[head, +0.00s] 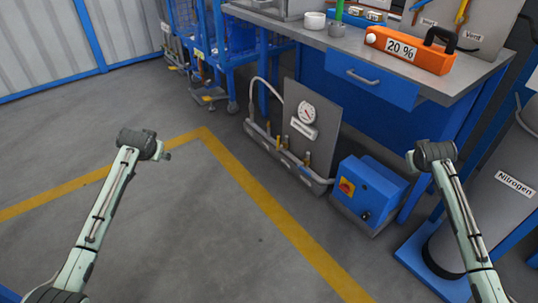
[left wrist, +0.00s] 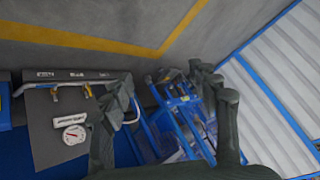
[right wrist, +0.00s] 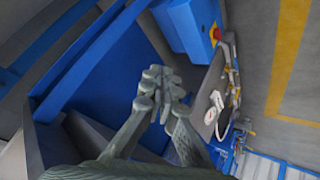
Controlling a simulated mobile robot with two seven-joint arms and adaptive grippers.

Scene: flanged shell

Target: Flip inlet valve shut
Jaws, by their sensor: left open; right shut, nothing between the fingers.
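A grey floor-standing panel (head: 296,95) carries a round gauge (head: 306,113) and has a low base with several small brass-coloured valve fittings (head: 284,141) along it. I cannot tell which is the inlet valve or how its handle is set. The panel and gauge (left wrist: 74,134) also show upside down in the left wrist view; the gauge (right wrist: 213,108) shows sideways in the right wrist view. My left gripper (left wrist: 165,95) is open and empty, apart from the panel. My right gripper (right wrist: 162,92) is shut and empty, also apart from it.
A blue box (head: 368,194) with a red knob on yellow stands right of the panel. A workbench (head: 400,62) with an orange 20 % block (head: 410,48) is behind. A nitrogen cylinder (head: 490,190) stands at right, a blue cart (head: 215,50) at back left. The floor in front is clear.

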